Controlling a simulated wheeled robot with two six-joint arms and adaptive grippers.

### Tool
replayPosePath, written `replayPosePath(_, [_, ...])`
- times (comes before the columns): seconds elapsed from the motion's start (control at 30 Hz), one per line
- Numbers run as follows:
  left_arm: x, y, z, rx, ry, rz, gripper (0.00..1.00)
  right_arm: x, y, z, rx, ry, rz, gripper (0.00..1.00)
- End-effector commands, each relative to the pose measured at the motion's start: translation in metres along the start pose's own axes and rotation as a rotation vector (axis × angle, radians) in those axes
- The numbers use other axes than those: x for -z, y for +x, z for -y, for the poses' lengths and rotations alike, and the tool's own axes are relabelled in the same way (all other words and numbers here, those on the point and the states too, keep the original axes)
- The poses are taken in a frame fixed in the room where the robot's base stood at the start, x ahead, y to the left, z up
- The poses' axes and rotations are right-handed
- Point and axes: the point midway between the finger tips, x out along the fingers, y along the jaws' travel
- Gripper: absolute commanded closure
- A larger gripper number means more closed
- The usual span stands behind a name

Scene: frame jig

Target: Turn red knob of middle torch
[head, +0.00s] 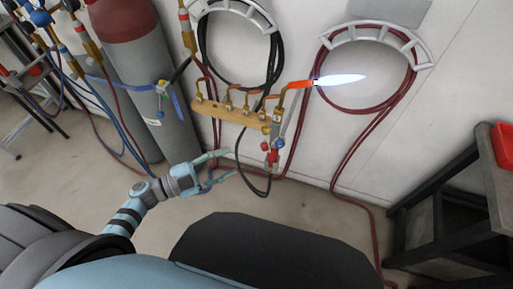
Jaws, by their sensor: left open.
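A torch (277,118) hangs at the right end of a wooden rack (233,112) on the wall. Its brass neck bends to an orange-hot tip, from which a pale blue-white flame (340,79) points right. At its lower end are a red knob (272,157) and small blue parts. I cannot tell from this view whether it is the middle torch. My left gripper (232,163) is open and empty, left of the red knob, with its fingers pointing right towards it. A gap shows between the fingertips and the knob. My right gripper is not in view.
A grey gas cylinder with a red top (122,20) stands left of the rack. Black hose (240,75) and red hose (352,108) coil on wall hangers, and hoses hang near the torch. A dark table (455,205) with a red bin (505,145) stands right.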

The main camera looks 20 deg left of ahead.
Motion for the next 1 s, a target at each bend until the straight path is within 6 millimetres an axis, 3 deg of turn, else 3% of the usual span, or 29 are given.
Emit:
replayPosePath(0.2, [0.001,0.064,0.002,0.006,-0.002,-0.001,0.58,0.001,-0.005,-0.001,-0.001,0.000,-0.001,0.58])
replayPosePath(0.4, [-0.001,0.097,0.001,0.004,-0.003,0.003,0.58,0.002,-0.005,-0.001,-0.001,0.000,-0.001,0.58])
replayPosePath(0.7, [-0.001,0.102,0.001,0.004,-0.003,0.003,0.59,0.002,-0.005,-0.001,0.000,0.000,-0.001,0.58])
replayPosePath(0.93, [-0.001,0.101,0.001,0.004,-0.003,0.003,0.96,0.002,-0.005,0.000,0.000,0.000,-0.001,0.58])
replayPosePath(1.0, [-0.001,0.101,0.001,0.004,-0.003,0.003,1.00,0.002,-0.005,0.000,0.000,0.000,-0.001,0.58])
